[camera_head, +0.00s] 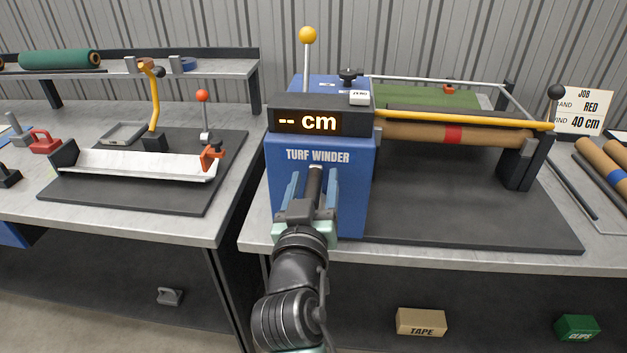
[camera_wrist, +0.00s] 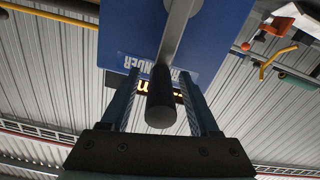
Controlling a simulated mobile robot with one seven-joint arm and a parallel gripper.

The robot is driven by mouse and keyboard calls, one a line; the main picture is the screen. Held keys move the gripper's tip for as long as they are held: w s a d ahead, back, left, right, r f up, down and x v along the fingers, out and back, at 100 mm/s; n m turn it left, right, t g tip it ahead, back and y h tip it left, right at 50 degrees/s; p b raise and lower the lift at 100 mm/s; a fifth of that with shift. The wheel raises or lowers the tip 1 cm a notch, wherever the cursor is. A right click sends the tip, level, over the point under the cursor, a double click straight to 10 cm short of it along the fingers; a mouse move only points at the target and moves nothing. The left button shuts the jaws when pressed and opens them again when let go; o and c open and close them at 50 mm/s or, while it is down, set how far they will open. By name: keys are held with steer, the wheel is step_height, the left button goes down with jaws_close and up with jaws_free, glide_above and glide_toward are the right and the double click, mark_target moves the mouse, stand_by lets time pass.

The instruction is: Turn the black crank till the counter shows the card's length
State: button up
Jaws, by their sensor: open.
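The blue turf winder (camera_head: 350,190) stands on the right bench. Its counter (camera_head: 307,122) shows "-- cm" in orange. The black crank handle (camera_head: 315,180) sticks out from the winder's front. In the wrist view the handle (camera_wrist: 160,98) points toward the camera on a grey crank arm (camera_wrist: 178,30). My gripper (camera_head: 311,188) is open, with one finger on each side of the handle. In the wrist view small gaps show between handle and fingers.
A brown roll with a red band (camera_head: 453,135) lies behind a yellow bar (camera_head: 465,119). A ZERO button (camera_head: 359,98) sits atop the winder. The left bench holds a white trough (camera_head: 140,163) and a red-knobbed lever (camera_head: 203,97). More rolls (camera_head: 603,163) lie at the far right.

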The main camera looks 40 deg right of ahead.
jaws_close()
stand_by(0.3)
stand_by(1.1)
